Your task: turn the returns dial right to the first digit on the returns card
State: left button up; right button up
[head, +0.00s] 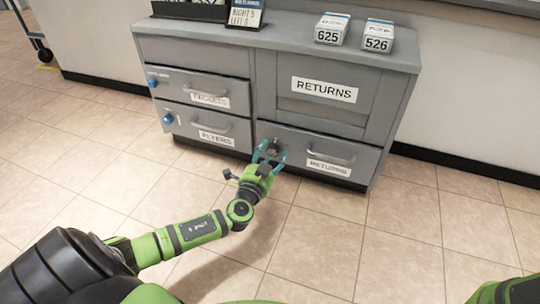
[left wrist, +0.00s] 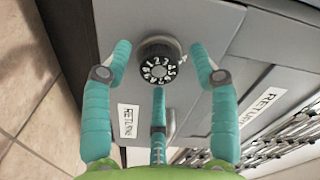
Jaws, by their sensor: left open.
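The returns dial (left wrist: 158,62) is a dark knob with white digits around it, on the grey lower right drawer front. It also shows in the head view (head: 271,153), partly covered by my fingers. My left gripper (head: 269,152) is open at the dial. In the left wrist view, two teal fingers of the left gripper (left wrist: 160,60) stand on either side of the dial and a third sits below it; contact is unclear. The card (head: 246,13) on the cabinet top seems to read "RIGHT 5" above a "LEFT" line; its heading is unclear. My right gripper is out of view.
The lower right drawer has a handle (head: 331,157) and a returns label (head: 329,168). Left drawers are labelled parcels (head: 209,99) and flyers (head: 216,138). Boxes marked 625 (head: 328,36) and 526 (head: 377,44) stand on top. The tiled floor (head: 400,235) in front is clear.

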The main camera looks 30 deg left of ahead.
pick_arm(q)
jog(key=shift+s, duration=0.1)
jog(key=v, duration=1.1)
jog(key=shift+s, duration=0.4)
dwell(1.7)
